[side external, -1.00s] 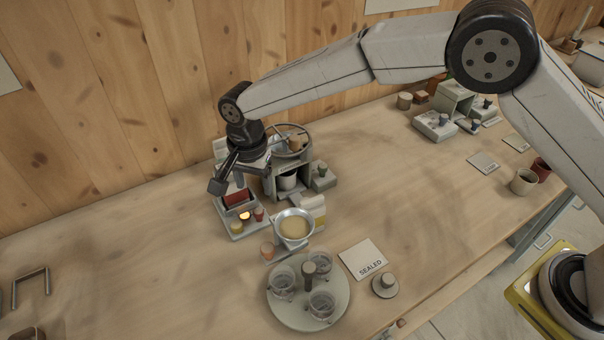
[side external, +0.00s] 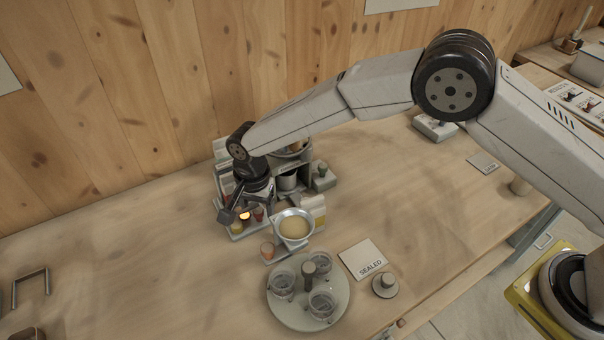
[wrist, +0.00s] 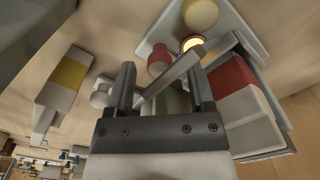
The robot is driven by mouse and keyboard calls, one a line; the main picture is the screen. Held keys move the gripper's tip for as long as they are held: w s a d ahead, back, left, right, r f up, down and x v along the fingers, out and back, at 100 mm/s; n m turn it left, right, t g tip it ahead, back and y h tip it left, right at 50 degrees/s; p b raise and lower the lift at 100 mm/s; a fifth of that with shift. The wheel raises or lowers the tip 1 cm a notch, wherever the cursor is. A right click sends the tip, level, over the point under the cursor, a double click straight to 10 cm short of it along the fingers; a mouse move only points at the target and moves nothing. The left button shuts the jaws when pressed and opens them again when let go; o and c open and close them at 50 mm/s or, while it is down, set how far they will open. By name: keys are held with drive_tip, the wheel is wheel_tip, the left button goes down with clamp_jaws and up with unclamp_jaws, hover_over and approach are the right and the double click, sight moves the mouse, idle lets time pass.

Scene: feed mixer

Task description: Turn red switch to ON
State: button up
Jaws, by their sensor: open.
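The large red switch (wrist: 232,76) shows in the wrist view as a red and white block, right of my gripper (wrist: 160,82). In that view my gripper is open, with its right finger close beside the switch; I cannot tell whether they touch. In the side view my gripper is down over the switch panel (side external: 237,236), and my wrist hides the switch. No ON marking is readable. A small red button (wrist: 158,63), a glowing lamp (wrist: 193,44) and a yellow button (wrist: 201,14) sit on the same panel.
A grey bar (wrist: 172,78) crosses diagonally near the fingertips in the wrist view. A bowl of yellow feed (side external: 295,227) stands in front of the mixer. A round tray (side external: 330,316) holds glass jars. The table at left is mostly clear.

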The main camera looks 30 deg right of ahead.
clamp_jaws()
idle(0.3)
drive_tip(key=shift+n, duration=2.3)
unclamp_jaws()
